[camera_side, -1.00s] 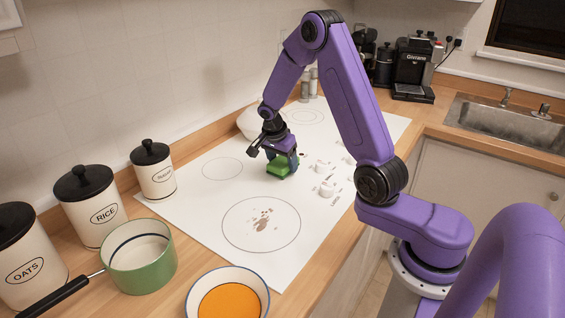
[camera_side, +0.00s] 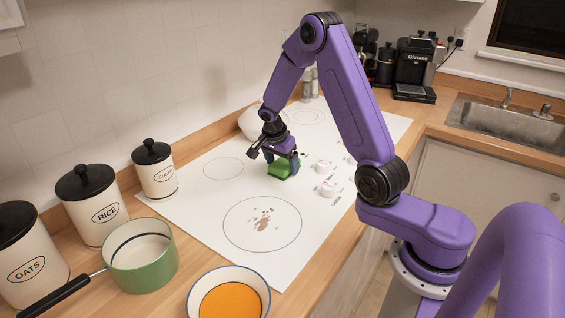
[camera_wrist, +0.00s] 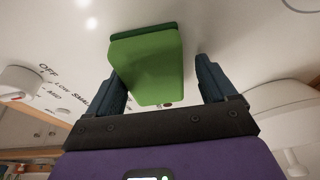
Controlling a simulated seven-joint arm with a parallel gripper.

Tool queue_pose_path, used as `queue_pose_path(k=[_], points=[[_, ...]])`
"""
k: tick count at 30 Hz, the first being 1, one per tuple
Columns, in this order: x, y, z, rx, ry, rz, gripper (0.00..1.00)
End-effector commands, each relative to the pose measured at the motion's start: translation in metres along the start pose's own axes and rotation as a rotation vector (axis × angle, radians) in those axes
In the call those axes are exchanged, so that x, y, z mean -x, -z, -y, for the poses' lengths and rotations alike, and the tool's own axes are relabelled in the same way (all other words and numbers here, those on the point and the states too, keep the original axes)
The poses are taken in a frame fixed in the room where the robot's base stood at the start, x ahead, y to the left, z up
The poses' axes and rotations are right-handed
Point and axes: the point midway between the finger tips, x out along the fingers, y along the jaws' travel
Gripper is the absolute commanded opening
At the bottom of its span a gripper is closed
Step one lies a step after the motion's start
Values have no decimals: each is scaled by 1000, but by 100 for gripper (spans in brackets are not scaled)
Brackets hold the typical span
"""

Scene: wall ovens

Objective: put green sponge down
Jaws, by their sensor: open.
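The green sponge (camera_side: 280,169) rests on the white cooktop (camera_side: 205,205), between the control knobs and the back burner rings. It also shows in the wrist view (camera_wrist: 147,65), lying between my fingers. My gripper (camera_side: 281,164) is low over the sponge with its fingers apart. In the wrist view my gripper (camera_wrist: 160,82) is open, with a clear gap between the right finger and the sponge. The left finger is close to the sponge's lower left edge; I cannot tell whether they touch.
Knobs (camera_side: 325,188) stand along the cooktop's right edge. Brown stains (camera_side: 263,220) mark the front ring. A green pot (camera_side: 140,262), an orange-filled bowl (camera_side: 230,296) and labelled canisters (camera_side: 92,205) stand at the front left. A white bowl (camera_side: 249,124) is behind my gripper.

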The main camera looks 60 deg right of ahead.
Motion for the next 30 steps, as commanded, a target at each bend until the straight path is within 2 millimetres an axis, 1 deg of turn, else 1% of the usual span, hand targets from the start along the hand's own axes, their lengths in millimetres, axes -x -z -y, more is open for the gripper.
queue_pose_path(k=[1,5,8,11,18,21,25,30], points=[[-8,-2,-11,0,-33,10,95],[-5,0,-11,-3,-34,9,95],[4,2,-10,-2,-33,8,95],[22,2,-8,-2,-27,5,95],[73,2,-5,-1,-20,4,95],[91,2,-5,-1,-20,5,95],[109,1,-4,0,-21,5,95],[121,1,-4,5,-21,6,95]])
